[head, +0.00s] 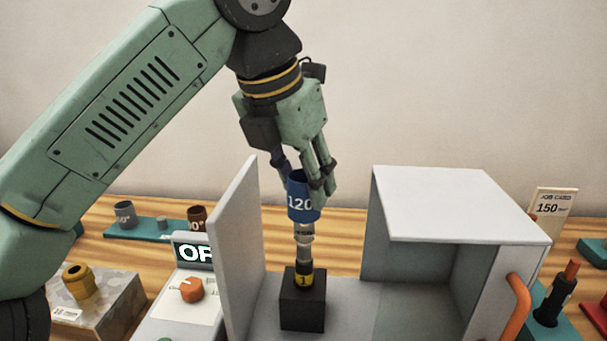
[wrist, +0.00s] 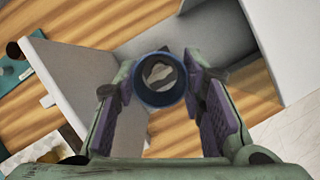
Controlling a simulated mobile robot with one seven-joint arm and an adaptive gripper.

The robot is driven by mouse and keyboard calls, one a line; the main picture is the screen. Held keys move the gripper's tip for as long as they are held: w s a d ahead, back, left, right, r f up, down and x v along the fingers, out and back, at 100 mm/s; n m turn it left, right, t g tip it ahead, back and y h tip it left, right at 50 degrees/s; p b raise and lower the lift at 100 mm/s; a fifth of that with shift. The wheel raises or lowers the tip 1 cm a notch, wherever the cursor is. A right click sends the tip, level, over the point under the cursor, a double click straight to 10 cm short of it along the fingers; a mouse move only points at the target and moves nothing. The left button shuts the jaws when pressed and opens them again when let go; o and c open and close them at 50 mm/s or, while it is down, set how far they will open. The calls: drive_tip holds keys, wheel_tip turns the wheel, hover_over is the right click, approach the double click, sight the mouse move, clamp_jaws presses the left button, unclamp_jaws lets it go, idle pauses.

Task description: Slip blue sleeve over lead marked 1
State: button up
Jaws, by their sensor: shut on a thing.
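My gripper (head: 308,180) is shut on the blue sleeve (head: 303,207), which is marked 120. The lead marked 1 (head: 304,278) stands upright on a black block (head: 302,312) and has a yellow band and a pale metal top. In the head view the sleeve is directly above the lead, its lower rim at or very close to the lead's top; I cannot tell whether it is around it. In the wrist view the sleeve (wrist: 160,98) sits between the purple finger pads, and a pale shape shows through its bore.
A grey upright panel (head: 240,250) stands left of the lead, and a grey box (head: 460,205) with an orange handle (head: 518,298) stands to the right. A unit with an orange knob (head: 192,290), a brass fitting (head: 79,283) and a teal tray (head: 150,229) are at left.

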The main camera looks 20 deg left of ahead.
sight(303, 233)
drive_tip(key=shift+f+b, duration=3.2)
drive_tip(key=shift+f, duration=1.2)
drive_tip(key=o, duration=0.9)
drive_tip(key=v, duration=0.7)
drive_tip(key=shift+s+r, duration=0.15)
drive_tip(key=shift+r, duration=0.1)
